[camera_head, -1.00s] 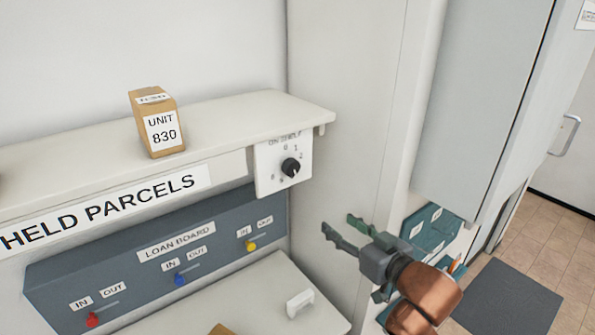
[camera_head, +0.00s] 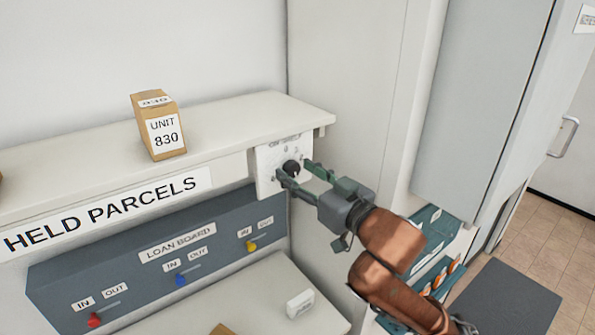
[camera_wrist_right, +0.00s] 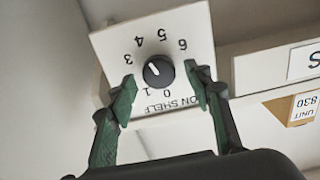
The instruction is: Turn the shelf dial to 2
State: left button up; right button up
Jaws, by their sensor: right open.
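The shelf dial is a black round knob (camera_head: 291,167) on a white plate (camera_head: 264,180) at the right front end of the shelf. In the right wrist view the knob (camera_wrist_right: 158,71) shows upside down, with numbers around it. Its white mark points to the upper left there, about between 3 and 4; the 2 is hidden, apparently behind a finger. My right gripper (camera_head: 295,170) is open in front of the plate. In the wrist view its fingertips (camera_wrist_right: 162,82) lie on either side of the knob, with gaps showing. My left gripper is not in view.
The shelf (camera_head: 225,130) above carries a box marked UNIT 830 (camera_head: 160,128). Below is a blue-grey loan board (camera_head: 130,270) with red, blue and yellow knobs. A white wall panel (camera_head: 340,90) stands right of the shelf end.

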jog(key=shift+w+a, duration=0.15)
jog(key=shift+w, duration=0.05)
jog(key=c, duration=1.1)
